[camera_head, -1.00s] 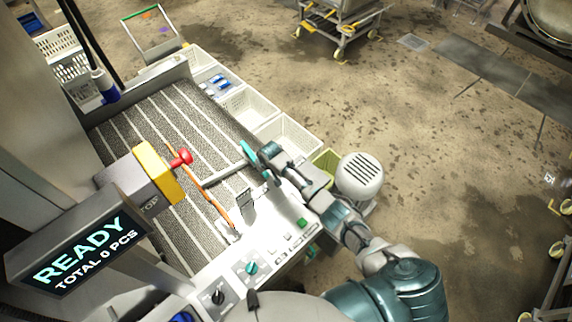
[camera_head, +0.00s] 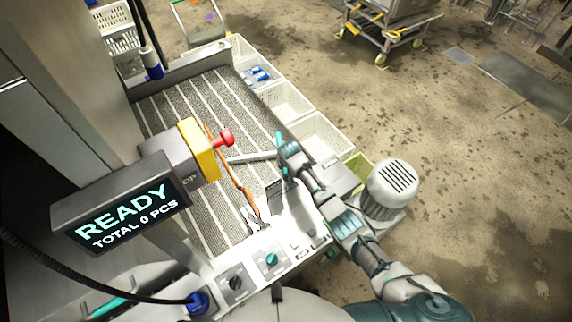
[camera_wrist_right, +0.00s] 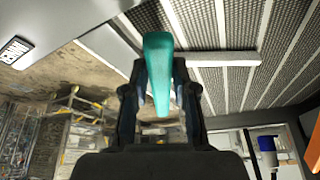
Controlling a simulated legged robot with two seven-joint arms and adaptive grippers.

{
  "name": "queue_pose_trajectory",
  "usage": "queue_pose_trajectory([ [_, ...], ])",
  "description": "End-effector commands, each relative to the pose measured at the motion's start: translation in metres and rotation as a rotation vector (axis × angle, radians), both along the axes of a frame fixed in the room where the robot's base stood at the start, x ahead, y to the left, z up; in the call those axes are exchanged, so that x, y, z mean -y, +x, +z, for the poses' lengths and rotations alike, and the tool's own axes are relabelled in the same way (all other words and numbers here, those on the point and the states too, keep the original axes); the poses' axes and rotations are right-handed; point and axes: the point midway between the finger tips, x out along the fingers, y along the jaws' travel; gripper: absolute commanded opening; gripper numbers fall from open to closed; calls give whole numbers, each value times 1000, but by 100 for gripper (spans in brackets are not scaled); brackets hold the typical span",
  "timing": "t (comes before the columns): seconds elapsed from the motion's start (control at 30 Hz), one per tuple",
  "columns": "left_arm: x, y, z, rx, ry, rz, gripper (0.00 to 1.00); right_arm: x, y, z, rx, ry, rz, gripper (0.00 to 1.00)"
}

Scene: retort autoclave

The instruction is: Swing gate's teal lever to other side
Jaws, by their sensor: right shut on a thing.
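The teal lever (camera_head: 279,140) stands at the right edge of the striped conveyor in the head view, at the outer end of the pale gate bar (camera_head: 250,157). The bar reaches left across the belt toward an orange rail. My right gripper (camera_head: 287,150) is at the lever. In the right wrist view the teal lever (camera_wrist_right: 158,72) lies between the two dark fingers of my right gripper (camera_wrist_right: 160,95), which are shut on it, and the gate bar (camera_wrist_right: 215,58) runs beside it. The gripper partly hides the lever in the head view. My left gripper is not in view.
White bins (camera_head: 318,138) line the conveyor's right side. A grey motor (camera_head: 391,185) stands close to my right forearm. A red stop button (camera_head: 224,138) on a yellow box and a READY display (camera_head: 125,215) stand left. The floor at right is open.

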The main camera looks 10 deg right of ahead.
Motion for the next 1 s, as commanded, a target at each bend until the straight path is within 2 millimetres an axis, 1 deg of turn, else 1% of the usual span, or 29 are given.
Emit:
queue_pose_trajectory([
  [0.03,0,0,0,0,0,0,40,1,-2,-3,-8,-3,-1,34],
  [0.07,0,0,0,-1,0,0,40,1,-2,-3,-7,-3,-1,42],
  [0.1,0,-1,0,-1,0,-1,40,1,-2,-3,-6,-2,-1,52],
  [0.43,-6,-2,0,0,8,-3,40,1,-1,1,0,0,0,52],
  [0.57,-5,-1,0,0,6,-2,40,1,-4,9,1,1,0,52],
  [0.67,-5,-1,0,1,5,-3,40,1,-9,22,3,1,1,52],
  [0.9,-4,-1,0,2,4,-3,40,1,-27,70,4,1,1,52],
  [1.0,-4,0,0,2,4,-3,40,2,-35,87,1,-1,1,52],
])
